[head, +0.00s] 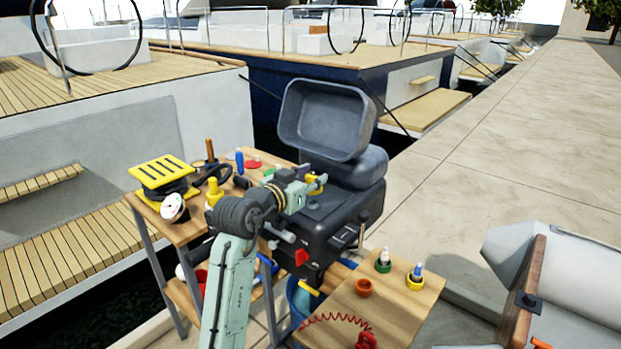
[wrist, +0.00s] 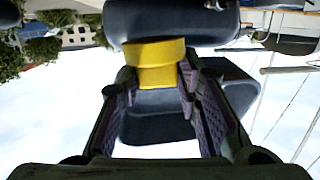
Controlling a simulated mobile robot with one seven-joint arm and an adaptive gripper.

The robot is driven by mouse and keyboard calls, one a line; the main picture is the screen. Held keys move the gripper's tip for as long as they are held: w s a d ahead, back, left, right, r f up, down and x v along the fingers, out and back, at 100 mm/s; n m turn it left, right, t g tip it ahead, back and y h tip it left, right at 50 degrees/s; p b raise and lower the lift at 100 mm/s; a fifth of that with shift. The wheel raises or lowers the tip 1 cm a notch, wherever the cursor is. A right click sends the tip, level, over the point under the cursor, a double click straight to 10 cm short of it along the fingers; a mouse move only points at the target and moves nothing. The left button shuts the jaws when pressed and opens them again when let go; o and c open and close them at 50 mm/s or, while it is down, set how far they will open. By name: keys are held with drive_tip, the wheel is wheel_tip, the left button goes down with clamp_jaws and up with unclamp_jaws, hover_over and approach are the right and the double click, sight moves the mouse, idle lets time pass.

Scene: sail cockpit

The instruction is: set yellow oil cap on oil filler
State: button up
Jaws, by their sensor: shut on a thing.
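The yellow oil cap (head: 314,187) is in my gripper (head: 308,181), above the dark engine (head: 330,214) in the head view. In the wrist view the cap (wrist: 156,52) sits between the two finger pads of my gripper (wrist: 158,78). The fingers touch it on both sides, and its wider part lies beyond the fingertips. The wrist picture appears upside down. I cannot make out the oil filler in either view; my gripper and arm cover part of the engine top.
The raised engine cowl (head: 325,118) stands behind my gripper. A wooden bench (head: 183,229) at left carries a yellow-and-black reel (head: 162,176), a gauge (head: 174,208) and tools. The right wooden table (head: 395,305) holds small bottles, an orange cup (head: 363,287) and a red coiled cord (head: 366,340).

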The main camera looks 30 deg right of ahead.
drive_tip(key=o, duration=0.7)
drive_tip(key=shift+c, duration=0.2)
drive_tip(key=v, duration=1.1)
drive_tip(key=shift+s, duration=0.1)
idle(0.6)
